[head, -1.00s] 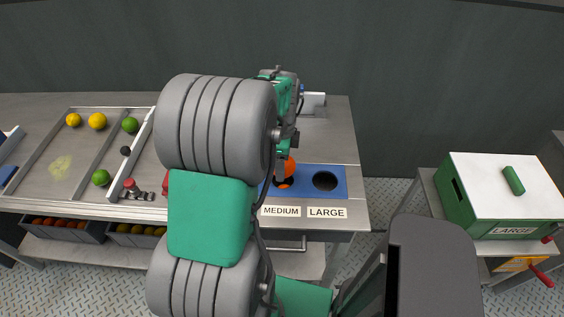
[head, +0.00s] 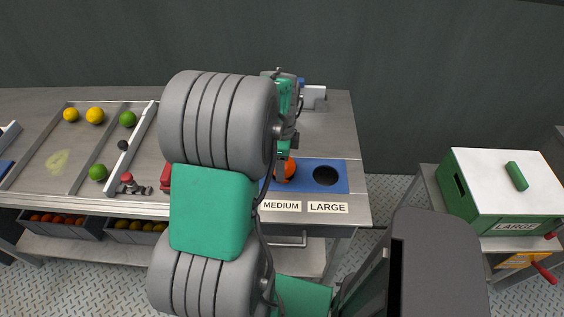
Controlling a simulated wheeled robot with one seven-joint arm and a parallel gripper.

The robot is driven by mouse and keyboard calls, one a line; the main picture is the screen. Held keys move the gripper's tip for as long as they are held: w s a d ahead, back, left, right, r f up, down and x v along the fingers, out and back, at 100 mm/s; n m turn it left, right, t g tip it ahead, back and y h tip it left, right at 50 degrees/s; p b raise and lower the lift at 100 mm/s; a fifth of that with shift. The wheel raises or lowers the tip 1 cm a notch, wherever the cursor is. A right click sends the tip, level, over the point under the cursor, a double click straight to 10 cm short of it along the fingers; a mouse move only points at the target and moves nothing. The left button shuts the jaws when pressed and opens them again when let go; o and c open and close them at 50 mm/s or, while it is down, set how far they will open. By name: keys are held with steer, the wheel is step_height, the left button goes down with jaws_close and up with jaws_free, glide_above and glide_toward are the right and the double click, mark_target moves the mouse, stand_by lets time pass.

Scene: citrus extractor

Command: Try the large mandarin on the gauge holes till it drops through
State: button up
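The large mandarin (head: 290,171), a bright orange ball, is at the medium hole of the blue gauge plate (head: 338,167). It hides that hole, and I cannot tell whether it touches the rim. My gripper (head: 282,170) points down at the mandarin, with a finger across its near left side. The gripper looks shut on it, though the far finger is hidden. The large hole (head: 326,176) to the right is open and dark. My arm covers the left part of the plate.
MEDIUM (head: 282,206) and LARGE (head: 327,207) labels mark the table's front edge. A sorting tray (head: 62,140) with yellow and green fruit lies left. A green box (head: 500,195) labelled LARGE stands right, across a floor gap. A red-topped button (head: 127,178) sits left of my arm.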

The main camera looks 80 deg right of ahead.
steer(key=shift+f, duration=0.1)
steer(key=o, duration=1.8)
steer(key=shift+c, duration=0.2)
step_height(320, 180, up, 8)
steer(key=shift+f+b, duration=0.1)
steer(key=shift+b, duration=0.3)
